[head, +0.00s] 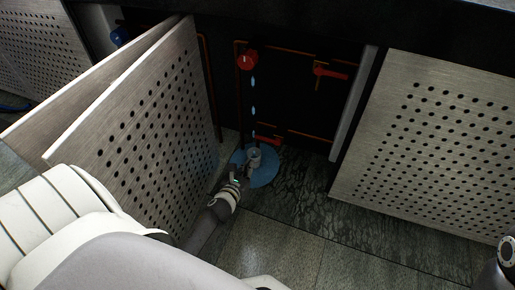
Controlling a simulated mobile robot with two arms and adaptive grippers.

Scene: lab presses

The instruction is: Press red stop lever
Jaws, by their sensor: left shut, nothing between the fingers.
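A red lever (331,73) sits on a copper pipe on the dark back wall inside an open cabinet, in the upper middle of the head view. A round red valve (247,61) is to its left, with blue water drops falling below it. Another red handle (268,141) shows low down by the lower pipe. My left gripper (254,154) is shut and empty, low in the opening over a blue puddle (265,174). It is below and left of the red lever, apart from it.
Perforated metal doors stand open at the left (150,125) and right (425,140) of the opening. My left arm passes close to the left door. The dark floor (320,215) in front is wet in places. A dark counter edge runs above.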

